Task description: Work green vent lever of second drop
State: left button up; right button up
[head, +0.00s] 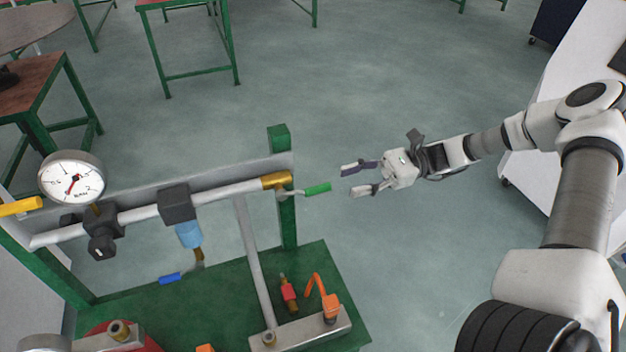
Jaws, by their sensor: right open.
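The green vent lever (317,189) sticks out to the right from the brass fitting (277,180) at the right end of the grey horizontal pipe (230,192). My right gripper (352,180) is open and empty. Its two fingers point left toward the lever's free end, with a small gap in the picture between the fingertips and the lever. How they compare in depth I cannot tell. My left gripper is not in view.
An orange lever (323,297) and a red part (288,293) stand on the green base (231,288). Open floor lies behind and right of the frame.

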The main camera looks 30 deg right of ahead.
aim_at(320, 186)
jog(key=x, duration=0.5)
jog(key=b+x, duration=0.1)
jog(key=x, duration=0.2)
jog(key=shift+s+r, duration=0.2)
jog(key=shift+r, duration=0.05)
jog(key=shift+a+r, duration=0.15)
jog(key=shift+a, duration=0.05)
jog(key=shift+d, duration=0.1)
grip_shut()
